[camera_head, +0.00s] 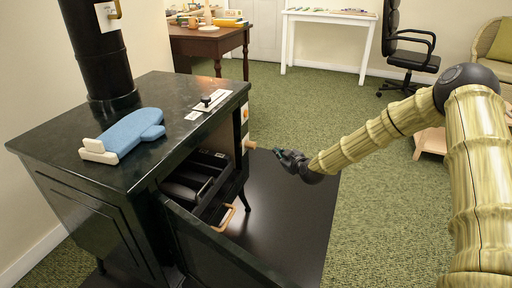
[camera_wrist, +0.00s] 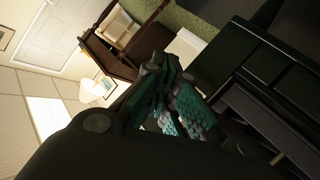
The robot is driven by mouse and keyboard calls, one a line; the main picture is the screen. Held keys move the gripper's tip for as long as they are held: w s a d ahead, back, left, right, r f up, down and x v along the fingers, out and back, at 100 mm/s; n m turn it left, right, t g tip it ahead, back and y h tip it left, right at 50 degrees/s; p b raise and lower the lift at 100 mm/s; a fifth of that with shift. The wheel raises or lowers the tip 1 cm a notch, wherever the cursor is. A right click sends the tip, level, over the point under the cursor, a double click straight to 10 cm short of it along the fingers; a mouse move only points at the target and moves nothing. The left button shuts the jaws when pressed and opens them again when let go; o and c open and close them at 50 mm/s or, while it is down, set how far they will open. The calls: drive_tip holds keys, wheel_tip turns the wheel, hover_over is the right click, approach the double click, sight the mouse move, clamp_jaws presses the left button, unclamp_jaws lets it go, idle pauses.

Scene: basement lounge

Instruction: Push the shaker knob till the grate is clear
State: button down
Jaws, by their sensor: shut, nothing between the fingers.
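A black stove (camera_head: 140,130) stands at the left with its front door (camera_head: 215,250) open. A tan wooden knob (camera_head: 249,144), which looks like the shaker knob, sticks out from the stove's right side. My gripper (camera_head: 279,154) is shut and empty, a short gap to the right of this knob and about level with it in the picture. Its fingers (camera_wrist: 168,100) fill the middle of the wrist view, where I cannot make out the knob. The grate is not clearly visible in the dark stove opening, where dark box-like parts (camera_head: 190,185) show.
A blue and cream mitt-like object (camera_head: 125,135) lies on the stove top, near a small dark knob on a pale plate (camera_head: 212,102). A black floor mat (camera_head: 285,225) lies under the stove. Green carpet (camera_head: 370,210) is open to the right. Tables and an office chair (camera_head: 405,45) stand behind.

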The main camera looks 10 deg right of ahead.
sight(253, 146)
drive_tip(key=w+a, duration=0.3)
drive_tip(key=a, duration=0.2)
drive_tip(key=shift+w, duration=0.2)
drive_tip(key=shift+w+a, duration=0.1)
drive_tip(key=shift+a, duration=0.05)
idle(1.4)
drive_tip(key=shift+w+a+f, duration=0.1)
drive_tip(key=shift+w+a, duration=0.1)
drive_tip(key=shift+a, duration=0.05)
drive_tip(key=shift+w+a, duration=0.75)
drive_tip(key=shift+a, duration=0.35)
idle(2.1)
drive_tip(key=shift+d, duration=0.1)
drive_tip(key=shift+s+d+p, duration=0.45)
drive_tip(key=shift+s+d, duration=0.05)
drive_tip(key=shift+d, duration=0.2)
drive_tip(key=shift+s+d+p, duration=0.4)
drive_tip(key=shift+s+d, duration=0.1)
drive_tip(key=shift+d, duration=0.15)
drive_tip(key=shift+p, duration=0.3)
